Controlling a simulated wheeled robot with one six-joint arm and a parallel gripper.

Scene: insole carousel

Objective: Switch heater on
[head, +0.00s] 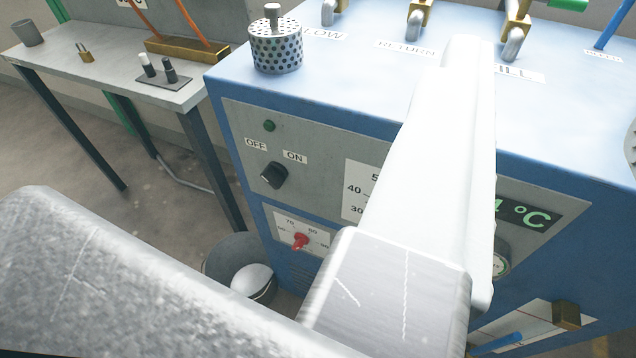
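The heater switch is a black rotary knob (274,175) on the grey front panel (320,130) of a blue machine (330,85). An OFF label (256,144) is at its upper left and an ON label (294,157) is above its right side. I cannot tell which label the knob points to. A small dark green lamp (269,126) above it looks unlit. A white part with grey scratched blocks, mine, fills the lower foreground and covers the panel's middle. The gripper's fingertips cannot be made out. Nothing of mine visibly touches the knob.
A red knob (300,241) on a numbered dial sits below the switch. A green temperature display (528,213) is partly covered. A perforated metal cylinder (275,47) stands on top. A grey bin (238,262) is below. A side table (110,70) stands at left.

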